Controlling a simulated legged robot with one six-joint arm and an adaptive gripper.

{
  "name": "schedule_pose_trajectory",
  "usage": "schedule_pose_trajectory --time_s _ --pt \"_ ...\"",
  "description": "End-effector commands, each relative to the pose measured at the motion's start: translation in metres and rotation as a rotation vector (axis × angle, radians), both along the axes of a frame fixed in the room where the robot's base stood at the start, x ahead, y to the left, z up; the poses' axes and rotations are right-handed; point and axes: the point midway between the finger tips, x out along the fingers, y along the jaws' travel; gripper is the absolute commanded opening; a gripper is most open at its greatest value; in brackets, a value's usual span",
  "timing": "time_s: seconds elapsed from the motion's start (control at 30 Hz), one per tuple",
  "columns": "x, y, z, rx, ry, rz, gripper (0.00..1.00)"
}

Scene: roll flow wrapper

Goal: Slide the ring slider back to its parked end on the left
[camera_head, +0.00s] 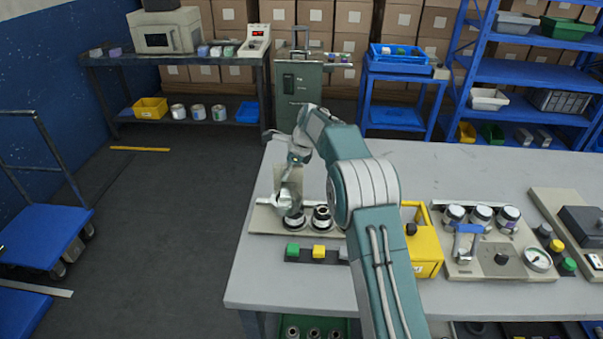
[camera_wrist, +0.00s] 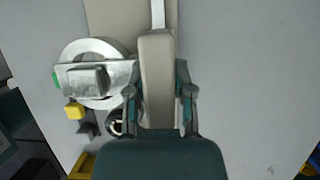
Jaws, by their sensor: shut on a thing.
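My gripper (camera_head: 296,160) reaches down over the left end of a beige board (camera_head: 262,222) on the grey table. In the wrist view its fingers (camera_wrist: 159,110) are shut on both sides of an upright beige block (camera_wrist: 157,78), which appears to be the grip of the ring slider. A silver plate and ring (camera_wrist: 92,100) sit just left of the block; the ring also shows low under my gripper in the head view (camera_head: 282,200). A pale rail (camera_wrist: 158,14) runs out beyond the block. My arm hides the board's right part.
Two dark-and-white rolls (camera_head: 293,221) stand on the board. Green and yellow blocks (camera_head: 318,251) lie in front of it. A yellow box (camera_head: 427,252) and a gauge panel (camera_head: 490,264) stand to the right. The table's left edge is close to the board.

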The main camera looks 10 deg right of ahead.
Motion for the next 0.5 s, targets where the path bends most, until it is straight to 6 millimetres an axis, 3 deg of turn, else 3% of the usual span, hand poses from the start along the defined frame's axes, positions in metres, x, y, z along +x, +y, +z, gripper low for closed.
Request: schedule_pose_trajectory --time_s 0.2,0.33,0.5 --pt "0.007 0.053 -0.002 -0.012 -0.010 -0.003 0.00" --pt "0.007 0.071 -0.002 -0.016 -0.013 -0.004 0.00" --pt "0.007 0.076 -0.001 -0.011 -0.011 -0.004 0.00"
